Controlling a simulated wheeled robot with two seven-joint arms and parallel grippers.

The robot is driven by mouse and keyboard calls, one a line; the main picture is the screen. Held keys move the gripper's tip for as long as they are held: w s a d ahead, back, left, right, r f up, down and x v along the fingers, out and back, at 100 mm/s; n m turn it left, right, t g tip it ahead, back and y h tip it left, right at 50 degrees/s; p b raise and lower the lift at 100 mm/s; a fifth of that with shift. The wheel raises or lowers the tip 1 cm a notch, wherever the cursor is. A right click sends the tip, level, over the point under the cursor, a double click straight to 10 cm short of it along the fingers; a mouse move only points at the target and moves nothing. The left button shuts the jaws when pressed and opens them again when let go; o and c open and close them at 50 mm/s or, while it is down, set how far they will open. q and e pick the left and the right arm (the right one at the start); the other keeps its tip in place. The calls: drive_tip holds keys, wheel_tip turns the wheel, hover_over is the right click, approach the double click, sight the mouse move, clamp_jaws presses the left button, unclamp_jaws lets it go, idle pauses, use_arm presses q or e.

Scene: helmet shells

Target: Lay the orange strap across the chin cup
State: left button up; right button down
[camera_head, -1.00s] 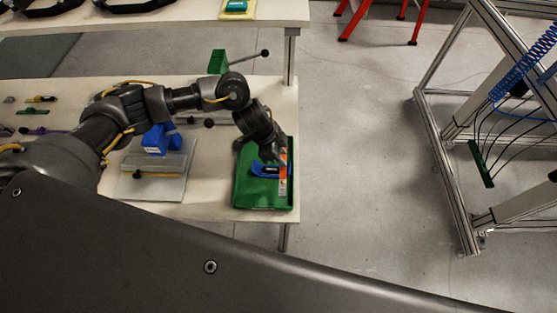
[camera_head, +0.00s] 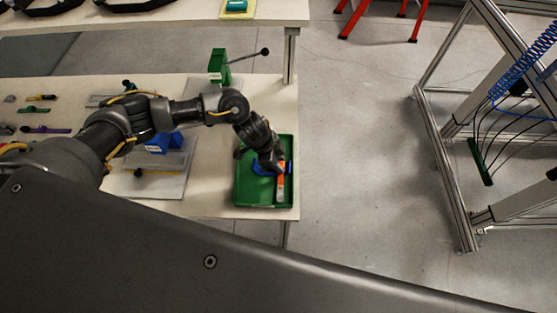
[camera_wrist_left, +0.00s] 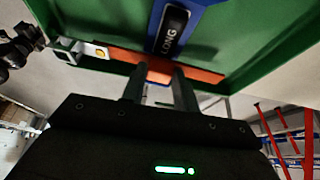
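The orange strap (camera_head: 281,180) lies lengthwise along the right side of the green tray (camera_head: 240,197), with a pale section towards its near end. The blue chin cup (camera_head: 258,168) is in the tray, partly hidden by my left gripper (camera_head: 276,170). In the left wrist view, a blue piece (camera_wrist_left: 182,12) with a dark label reading "LONG" lies near the strap (camera_wrist_left: 205,76). The two fingers of my left gripper (camera_wrist_left: 160,75) stand apart, their tips at the strap's middle; whether they touch it is unclear. My right gripper is not in view.
A grey plate (camera_head: 150,187) with a blue block (camera_head: 163,143) is left of the tray. A green stand (camera_head: 218,66) with a rod is behind. Small tools lie at the table's far left. The floor right of the table is open up to a metal frame (camera_head: 440,150).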

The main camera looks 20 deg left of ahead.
use_arm(q)
drive_tip(key=o, duration=0.3)
drive_tip(key=shift+o, duration=0.2)
drive_tip(key=shift+r, duration=0.25)
drive_tip(key=b+v, duration=0.1)
drive_tip(key=v, duration=1.1)
drive_tip(key=shift+r, duration=0.3)
drive_tip(key=shift+a, duration=0.1)
